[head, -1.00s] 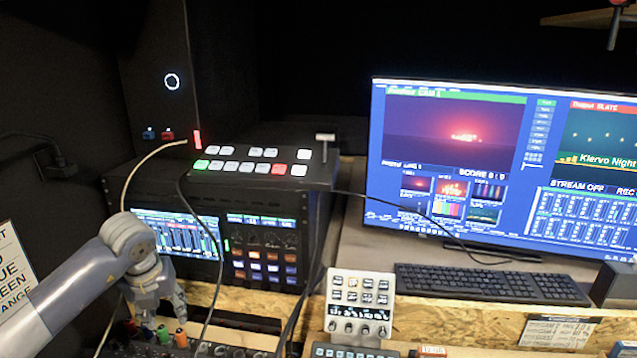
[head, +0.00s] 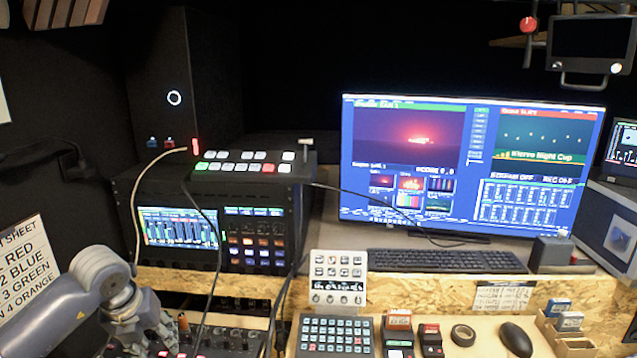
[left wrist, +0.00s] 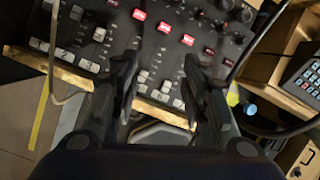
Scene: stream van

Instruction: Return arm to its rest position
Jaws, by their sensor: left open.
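My left arm (head: 75,300) comes in from the lower left in the head view, its wrist bent downward. The left gripper (left wrist: 160,78) shows in the left wrist view with its two dark fingers apart and nothing between them. The fingers are over the front part of a black mixer panel (left wrist: 115,52) with white and red buttons, faders and knobs. I cannot tell whether the fingertips touch it. In the head view the mixer (head: 235,340) is at the bottom edge, partly hidden by the arm. My right gripper is not in view.
Cables (head: 213,290) hang close to the right of my left arm. A rack (head: 265,200) with a button switcher (head: 240,167) on top stands behind. Right are a monitor (head: 460,150), keyboard (head: 440,261), white keypad (head: 338,278) and mouse (head: 516,339).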

